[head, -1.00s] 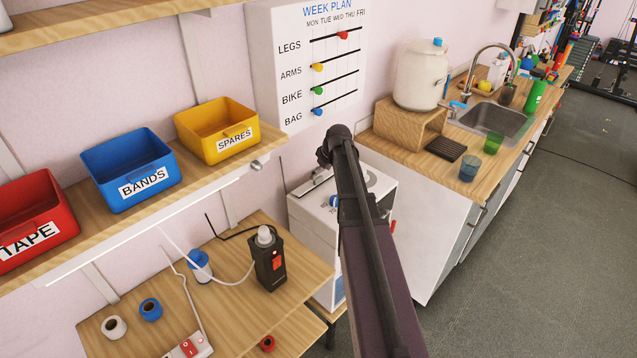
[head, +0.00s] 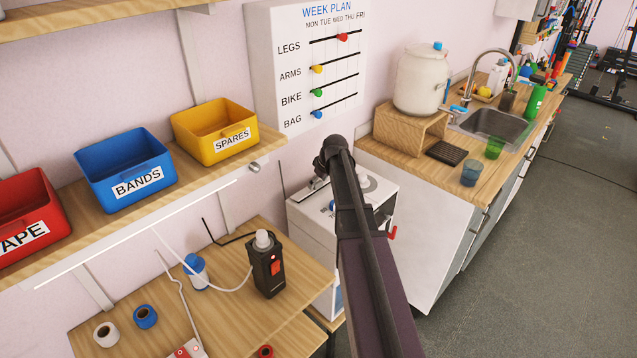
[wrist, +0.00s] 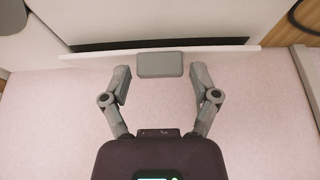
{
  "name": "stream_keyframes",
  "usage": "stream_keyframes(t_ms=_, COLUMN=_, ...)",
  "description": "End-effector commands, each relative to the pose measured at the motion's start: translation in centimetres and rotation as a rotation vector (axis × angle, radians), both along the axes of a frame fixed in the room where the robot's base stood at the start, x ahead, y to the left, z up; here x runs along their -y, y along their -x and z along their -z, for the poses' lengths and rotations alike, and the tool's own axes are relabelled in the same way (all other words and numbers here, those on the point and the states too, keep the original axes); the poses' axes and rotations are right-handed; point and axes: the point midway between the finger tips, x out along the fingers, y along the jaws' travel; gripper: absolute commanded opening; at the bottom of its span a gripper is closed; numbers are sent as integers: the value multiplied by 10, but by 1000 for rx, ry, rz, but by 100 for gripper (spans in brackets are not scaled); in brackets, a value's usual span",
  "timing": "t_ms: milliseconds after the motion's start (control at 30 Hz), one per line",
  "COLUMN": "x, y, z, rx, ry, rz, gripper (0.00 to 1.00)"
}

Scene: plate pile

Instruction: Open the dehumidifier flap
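The dehumidifier (head: 306,232) looks to be the white box below the week-plan board, partly hidden behind my arm. In the wrist view, a thin white panel edge (wrist: 225,51), which looks like its flap, runs across the top with a dark gap behind it. A grey tab (wrist: 160,64) sits at the middle of this edge. My gripper (wrist: 160,78) is open, with one finger on each side of the tab and clear space between each finger and the tab. In the head view my gripper cannot be made out behind my arm.
A shelf (head: 85,215) with labelled bins is at the left. Below it, a wooden bench (head: 225,318) holds a black device (head: 266,265) and tape rolls. A sink counter (head: 455,185) stands at the right. Grey floor (head: 540,245) is open at the right.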

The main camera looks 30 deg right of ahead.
Motion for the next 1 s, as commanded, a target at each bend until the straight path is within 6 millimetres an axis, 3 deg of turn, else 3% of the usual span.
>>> stream_keyframes(t_ms=33, x=0, y=0, z=0, rx=0, ry=0, rz=0, gripper=47)
stream_keyframes(t_ms=167, x=0, y=0, z=0, rx=0, ry=0, rz=0, gripper=9)
stream_keyframes(t_ms=933, x=-3, y=-6, z=-5, rx=-129, ry=46, rz=-1, gripper=9)
stream_keyframes(t_ms=967, x=-3, y=-6, z=-5, rx=-129, ry=46, rz=-1, gripper=63)
stream_keyframes(t_ms=1000, x=-3, y=-6, z=-5, rx=-129, ry=46, rz=-1, gripper=75)
